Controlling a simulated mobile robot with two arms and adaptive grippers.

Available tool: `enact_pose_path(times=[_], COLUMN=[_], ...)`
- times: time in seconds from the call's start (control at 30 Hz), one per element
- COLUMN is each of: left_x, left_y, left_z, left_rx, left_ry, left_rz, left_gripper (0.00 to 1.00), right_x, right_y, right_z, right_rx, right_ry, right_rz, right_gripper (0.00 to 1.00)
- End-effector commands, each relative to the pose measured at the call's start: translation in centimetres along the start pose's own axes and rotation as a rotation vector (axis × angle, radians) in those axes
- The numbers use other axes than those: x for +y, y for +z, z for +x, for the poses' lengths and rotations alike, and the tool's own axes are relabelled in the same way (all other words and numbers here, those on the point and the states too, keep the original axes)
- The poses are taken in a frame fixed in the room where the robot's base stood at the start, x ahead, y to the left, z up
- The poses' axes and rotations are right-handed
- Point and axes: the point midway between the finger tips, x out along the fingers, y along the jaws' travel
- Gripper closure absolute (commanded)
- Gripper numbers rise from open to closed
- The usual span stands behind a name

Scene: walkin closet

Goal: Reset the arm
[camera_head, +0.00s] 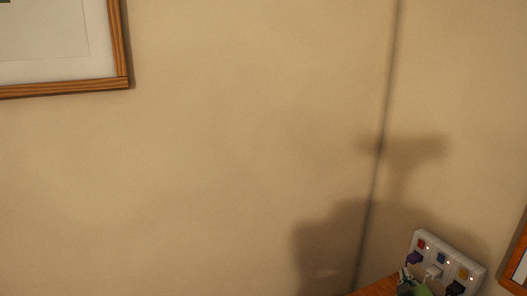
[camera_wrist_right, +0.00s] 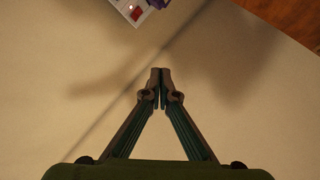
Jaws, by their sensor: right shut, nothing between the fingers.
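My right gripper (camera_wrist_right: 160,72) is shut and empty in the right wrist view. Its two dark fingers meet at the tips in front of a plain wall. In the head view only a small green and dark part of it shows at the bottom right edge, in front of a white panel (camera_head: 450,257). My left gripper is not in view.
The white panel carries small coloured squares and stands at a wooden surface (camera_head: 378,288); its corner also shows at the top of the wrist view. A framed picture (camera_head: 60,90) hangs at upper left, another frame (camera_head: 515,270) at right. The beige wall between is bare.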

Motion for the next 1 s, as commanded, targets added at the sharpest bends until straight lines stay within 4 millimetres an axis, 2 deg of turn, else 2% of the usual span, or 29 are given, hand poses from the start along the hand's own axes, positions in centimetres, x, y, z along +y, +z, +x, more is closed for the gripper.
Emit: enact_pose_path(times=[0.2,0.37,0.47,0.6,0.8,1.0], left_x=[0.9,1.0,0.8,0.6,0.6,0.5], left_y=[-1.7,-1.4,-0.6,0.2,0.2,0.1], left_z=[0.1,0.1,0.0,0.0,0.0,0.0], left_rx=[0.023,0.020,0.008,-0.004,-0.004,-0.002], left_ry=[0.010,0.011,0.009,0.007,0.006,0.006], left_rz=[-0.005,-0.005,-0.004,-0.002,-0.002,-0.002], left_gripper=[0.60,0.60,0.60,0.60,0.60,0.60], right_x=[-4.0,-7.7,-10.5,-14.1,-16.8,-18.1], right_y=[3.4,6.4,8.7,11.7,13.8,14.8], right_z=[-3.9,-8.3,-12.5,-19.7,-27.4,-33.5], right_rx=[-0.104,-0.212,-0.305,-0.452,-0.596,-0.705], right_ry=[-0.094,-0.189,-0.273,-0.406,-0.540,-0.643], right_rz=[0.052,0.099,0.135,0.182,0.217,0.236], right_gripper=[1.00,1.00,1.00,1.00,1.00,1.00])
